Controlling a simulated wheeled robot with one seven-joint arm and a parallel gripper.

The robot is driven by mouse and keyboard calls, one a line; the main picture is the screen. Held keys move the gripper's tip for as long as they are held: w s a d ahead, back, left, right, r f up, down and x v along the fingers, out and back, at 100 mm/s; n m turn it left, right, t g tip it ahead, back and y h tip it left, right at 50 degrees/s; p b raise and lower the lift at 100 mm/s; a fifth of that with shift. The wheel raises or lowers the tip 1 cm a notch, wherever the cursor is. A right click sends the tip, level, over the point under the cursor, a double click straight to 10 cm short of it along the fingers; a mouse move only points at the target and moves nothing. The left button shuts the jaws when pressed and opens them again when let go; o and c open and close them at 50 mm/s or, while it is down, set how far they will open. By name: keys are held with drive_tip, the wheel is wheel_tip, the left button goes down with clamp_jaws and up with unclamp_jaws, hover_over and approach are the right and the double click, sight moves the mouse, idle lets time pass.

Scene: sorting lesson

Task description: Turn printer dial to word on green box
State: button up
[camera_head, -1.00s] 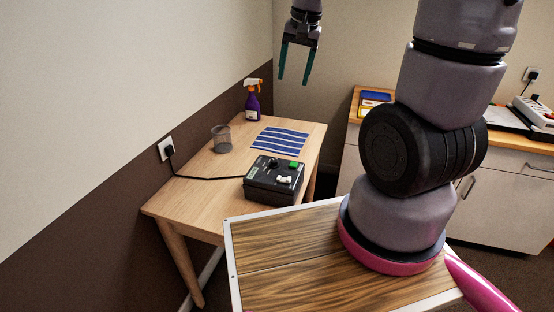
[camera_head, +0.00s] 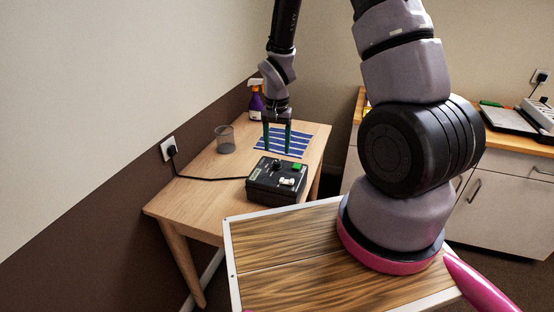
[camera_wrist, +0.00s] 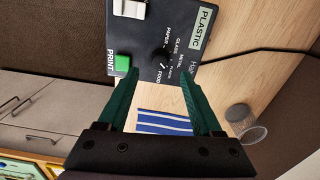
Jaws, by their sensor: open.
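The printer (camera_head: 262,190) is a dark box on the wooden table, with a black dial (camera_wrist: 160,57) on its top. Words ring the dial; PAPER, GLASS, METAL and FOOD are readable, one is too small, and its pointer's direction is unclear. A green PRINT button (camera_wrist: 122,63) and a pale strip reading PLASTIC (camera_wrist: 203,30) are also on the printer. My gripper (camera_head: 277,152) is open and empty, pointing down above the dial side; in the wrist view its fingertips (camera_wrist: 160,75) flank the dial area, apparently without touching. No green box with a readable word shows.
A striped blue mat (camera_head: 297,145), a mesh cup (camera_head: 225,140) and a purple spray bottle (camera_head: 256,101) stand behind the printer. Its black cable (camera_head: 205,178) runs to the wall socket at left. A counter (camera_head: 520,143) is at right. The table's front left is clear.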

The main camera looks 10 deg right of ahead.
sight(277, 162)
wheel_tip(277, 162, down, 6)
drive_tip(key=shift+r, duration=0.15)
clamp_jaws()
